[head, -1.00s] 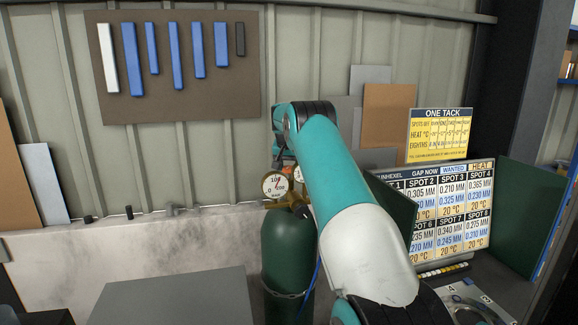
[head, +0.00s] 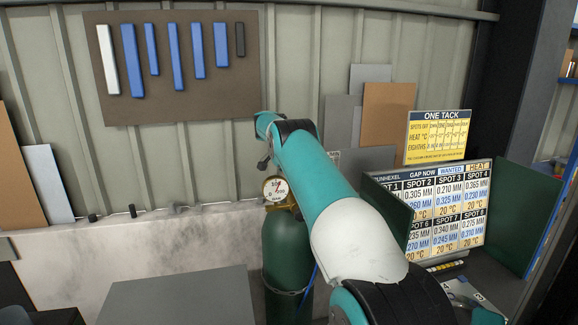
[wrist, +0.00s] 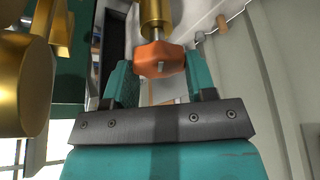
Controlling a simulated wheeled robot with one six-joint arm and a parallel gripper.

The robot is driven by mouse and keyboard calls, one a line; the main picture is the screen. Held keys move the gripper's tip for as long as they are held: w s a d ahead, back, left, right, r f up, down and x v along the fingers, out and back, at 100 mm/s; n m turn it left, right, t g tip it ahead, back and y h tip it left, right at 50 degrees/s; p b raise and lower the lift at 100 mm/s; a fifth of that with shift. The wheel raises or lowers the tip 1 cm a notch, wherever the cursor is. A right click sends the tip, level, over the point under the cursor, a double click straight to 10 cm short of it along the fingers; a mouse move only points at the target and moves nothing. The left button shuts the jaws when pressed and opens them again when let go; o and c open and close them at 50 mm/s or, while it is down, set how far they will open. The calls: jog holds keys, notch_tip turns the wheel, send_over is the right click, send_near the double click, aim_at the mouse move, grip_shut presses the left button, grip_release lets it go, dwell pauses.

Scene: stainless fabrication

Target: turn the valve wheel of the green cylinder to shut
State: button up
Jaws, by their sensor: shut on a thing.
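The green cylinder (head: 286,245) stands upright against the low wall in the head view, with a chain around it. A brass regulator with a round white gauge (head: 276,189) sits at its top. In the wrist view the orange valve wheel (wrist: 160,58) sits on a brass stem (wrist: 155,18). My gripper (wrist: 160,72) has its two teal fingers on either side of the wheel, shut on it. The brass gauge bodies (wrist: 22,85) fill the left of the wrist view. In the head view my arm hides the wheel and most of the gripper.
A grey flat surface (head: 180,298) lies left of the cylinder. A display panel (head: 440,215) and a yellow sign (head: 436,137) stand at right, beside dark green panels (head: 530,215). A blue hose (head: 309,285) runs down beside the cylinder. Tools hang on a brown board (head: 190,95).

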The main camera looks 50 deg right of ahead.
jog(key=shift+m, duration=0.4)
dwell(0.5)
jog(key=o, duration=0.9)
jog(key=shift+s, duration=0.1)
